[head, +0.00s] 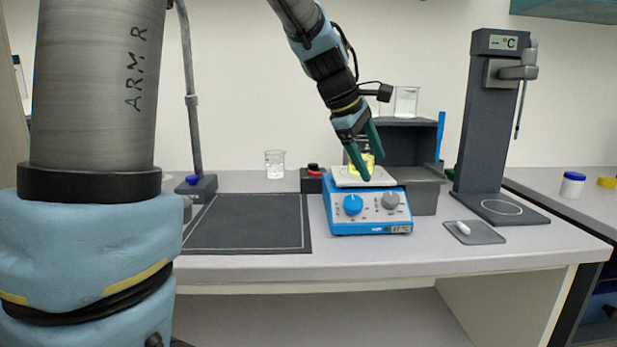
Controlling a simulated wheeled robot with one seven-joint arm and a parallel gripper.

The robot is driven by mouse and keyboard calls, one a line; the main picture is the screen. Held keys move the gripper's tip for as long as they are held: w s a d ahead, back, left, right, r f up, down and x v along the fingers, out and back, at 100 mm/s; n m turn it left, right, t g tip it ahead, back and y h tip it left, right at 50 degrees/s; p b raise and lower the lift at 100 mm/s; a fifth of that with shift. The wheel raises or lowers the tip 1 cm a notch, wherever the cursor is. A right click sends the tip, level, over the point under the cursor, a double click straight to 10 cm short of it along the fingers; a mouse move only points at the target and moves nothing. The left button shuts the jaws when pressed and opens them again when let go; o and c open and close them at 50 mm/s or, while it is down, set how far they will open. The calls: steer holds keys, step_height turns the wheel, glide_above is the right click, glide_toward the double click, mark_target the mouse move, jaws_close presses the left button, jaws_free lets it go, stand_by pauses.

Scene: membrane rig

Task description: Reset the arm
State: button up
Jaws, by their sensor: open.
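My gripper (369,176) points down over the blue hotplate (368,220) near the middle of the bench. Its two dark green fingers are apart. A small vessel with yellow liquid (367,163) stands on the pale top plate behind and between the fingers, partly hidden by them. I cannot tell whether the fingers touch it. My arm reaches down to it from the top of the picture.
A dark mat (248,222) lies left of the hotplate, with a beaker (275,164) behind it. A grey bin (421,190) and dark box stand behind right. A tall stand (487,120) with a °C display and a small pad (475,233) are further right.

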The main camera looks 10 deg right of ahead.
steer(key=a+f+m+y, duration=0.1)
steer(key=a+f, duration=0.1)
steer(key=a, duration=0.3)
steer(key=a+f+m+y+p, duration=0.1)
steer(key=a+f, duration=0.2)
steer(key=a, duration=0.3)
steer(key=a+f+m+y+p, duration=0.1)
steer(key=a+f, duration=0.2)
steer(key=a, duration=0.2)
steer(key=shift+s+a+f+m, duration=0.1)
steer(key=shift+s+a+m, duration=0.2)
steer(key=shift+s+m, duration=0.1)
steer(key=s+a+f+m, duration=0.1)
steer(key=a, duration=0.2)
steer(key=s+a+f+m+y+p, duration=0.1)
steer(key=s+a, duration=0.1)
steer(key=a, duration=0.1)
steer(key=s+a+f+m, duration=0.1)
steer(key=a+f, duration=0.1)
steer(key=shift+s+a+y, duration=0.15)
steer(key=shift+a+y, duration=0.25)
steer(key=s+a+m, duration=0.1)
steer(key=s+a+f, duration=0.1)
steer(key=a, duration=0.1)
steer(key=s+a+f+m+p, duration=0.1)
steer(key=s, duration=0.1)
steer(key=shift+s+a+f+m+y, duration=0.1)
steer(key=shift+a+f+m+y, duration=0.2)
steer(key=shift+a+y, duration=0.1)
